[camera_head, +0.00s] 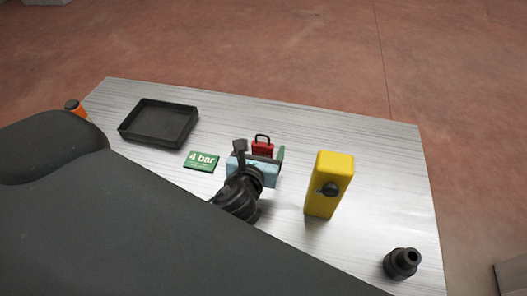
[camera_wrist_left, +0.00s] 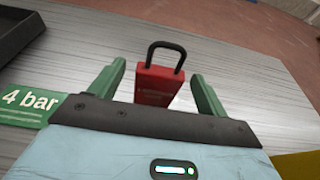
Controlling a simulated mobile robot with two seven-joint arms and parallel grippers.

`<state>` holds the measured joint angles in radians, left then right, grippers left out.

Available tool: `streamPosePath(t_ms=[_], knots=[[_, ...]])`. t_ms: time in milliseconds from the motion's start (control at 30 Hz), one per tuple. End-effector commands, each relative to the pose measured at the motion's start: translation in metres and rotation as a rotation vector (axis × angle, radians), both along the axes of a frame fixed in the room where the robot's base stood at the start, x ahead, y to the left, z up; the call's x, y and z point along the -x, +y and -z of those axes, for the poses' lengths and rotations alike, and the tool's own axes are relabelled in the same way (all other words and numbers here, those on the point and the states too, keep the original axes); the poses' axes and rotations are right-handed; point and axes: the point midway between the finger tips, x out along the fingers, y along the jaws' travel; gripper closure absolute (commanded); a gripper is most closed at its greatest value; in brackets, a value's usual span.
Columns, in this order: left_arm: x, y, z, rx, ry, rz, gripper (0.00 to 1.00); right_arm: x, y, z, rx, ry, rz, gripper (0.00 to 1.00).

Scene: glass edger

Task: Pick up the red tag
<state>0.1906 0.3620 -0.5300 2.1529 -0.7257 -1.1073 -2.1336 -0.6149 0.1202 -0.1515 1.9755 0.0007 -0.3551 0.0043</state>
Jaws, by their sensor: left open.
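The red tag (camera_head: 263,147) is shaped like a padlock, with a red body and a black loop at its top. It is at the middle of the metal table, and in the wrist view the tag (camera_wrist_left: 158,86) shows at the centre. My left gripper (camera_head: 265,155) has a pale blue body and green fingers. In the wrist view the left gripper (camera_wrist_left: 158,76) is open, with one finger on each side of the tag and visible gaps. The gripper's body hides the tag's lower part in the head view. My right gripper does not show.
A green "4 bar" card (camera_head: 201,161) lies left of the gripper, with a black tray (camera_head: 158,123) beyond. A yellow block with a black knob (camera_head: 332,180) stands close on the right. A black round fitting (camera_head: 402,263) is near the table's (camera_head: 385,160) right corner.

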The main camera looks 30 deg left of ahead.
Motion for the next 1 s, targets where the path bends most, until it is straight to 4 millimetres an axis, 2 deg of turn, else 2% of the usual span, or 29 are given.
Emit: streamPosePath(t_ms=[133,400,800,1000], knots=[[-0.0124,0.0032,0.0025,0.000,-0.003,0.001,0.24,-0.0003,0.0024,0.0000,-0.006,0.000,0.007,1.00],[-0.0140,0.0037,0.0025,0.000,-0.003,0.001,0.25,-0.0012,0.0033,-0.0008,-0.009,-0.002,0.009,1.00],[-0.0137,0.0038,0.0023,0.000,-0.003,0.001,0.75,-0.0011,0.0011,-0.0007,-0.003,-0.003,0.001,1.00],[-0.0139,0.0038,0.0017,-0.001,-0.004,0.001,0.76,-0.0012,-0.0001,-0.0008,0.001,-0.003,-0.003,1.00]])
